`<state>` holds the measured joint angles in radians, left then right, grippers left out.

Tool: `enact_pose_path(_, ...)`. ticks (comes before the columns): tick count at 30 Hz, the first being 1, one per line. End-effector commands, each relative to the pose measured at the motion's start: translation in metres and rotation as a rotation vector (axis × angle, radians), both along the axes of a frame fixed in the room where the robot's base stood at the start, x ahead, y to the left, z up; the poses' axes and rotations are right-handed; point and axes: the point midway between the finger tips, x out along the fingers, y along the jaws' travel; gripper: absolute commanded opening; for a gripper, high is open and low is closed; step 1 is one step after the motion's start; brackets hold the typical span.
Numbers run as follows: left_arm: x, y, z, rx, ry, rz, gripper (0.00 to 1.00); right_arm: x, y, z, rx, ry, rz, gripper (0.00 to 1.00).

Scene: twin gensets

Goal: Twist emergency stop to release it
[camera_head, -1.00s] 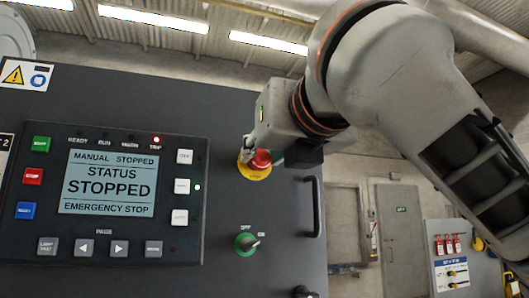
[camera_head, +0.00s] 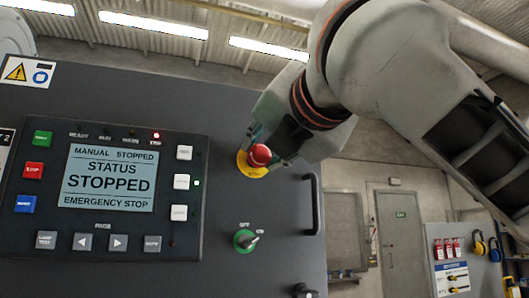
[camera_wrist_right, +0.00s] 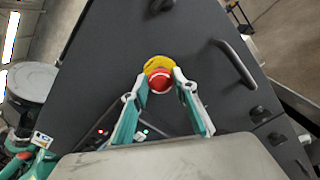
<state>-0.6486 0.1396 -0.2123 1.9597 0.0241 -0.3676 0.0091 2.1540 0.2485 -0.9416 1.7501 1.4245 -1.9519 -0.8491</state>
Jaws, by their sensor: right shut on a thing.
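The emergency stop is a red mushroom button (camera_head: 260,155) on a yellow round plate (camera_head: 250,169), on the dark panel right of the display. It also shows in the right wrist view (camera_wrist_right: 160,80). My right gripper (camera_head: 265,152) reaches it from the upper right. In the right wrist view its two fingers stand on either side of the red button, shut on it. The display (camera_head: 108,180) reads "MANUAL STOPPED, STATUS STOPPED, EMERGENCY STOP", and a red lamp is lit above it. My left gripper is not in view.
A green OFF/ON switch (camera_head: 245,240) sits below the button, and a black handle (camera_head: 315,204) stands out to its right. Coloured push buttons flank the display. A grey door (camera_head: 402,240) and a board with padlocks (camera_head: 447,248) are in the background.

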Motion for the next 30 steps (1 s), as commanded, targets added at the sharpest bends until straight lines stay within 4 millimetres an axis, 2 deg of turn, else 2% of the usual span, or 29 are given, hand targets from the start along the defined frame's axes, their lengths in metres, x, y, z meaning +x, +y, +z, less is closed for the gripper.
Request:
enact_pose_path(7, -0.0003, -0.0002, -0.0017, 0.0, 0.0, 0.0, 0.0, 0.0003, -0.0002, -0.0007, 0.073, 0.025, 0.001, 0.06)
enact_pose_path(21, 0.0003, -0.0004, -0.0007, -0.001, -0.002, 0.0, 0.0, 0.0002, -0.0001, -0.0005, 0.087, 0.029, 0.001, 0.06)
enact_pose_path(22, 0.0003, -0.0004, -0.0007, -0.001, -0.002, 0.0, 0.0, 0.0002, 0.0, -0.0006, 0.087, 0.029, 0.001, 0.3)
enact_pose_path(24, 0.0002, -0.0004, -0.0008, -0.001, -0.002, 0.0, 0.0, 0.0002, 0.0, -0.0006, 0.086, 0.029, 0.001, 0.44)
enact_pose_path(30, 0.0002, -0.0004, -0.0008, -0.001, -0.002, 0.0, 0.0, 0.0002, 0.0, -0.0004, 0.086, 0.029, 0.001, 0.44)
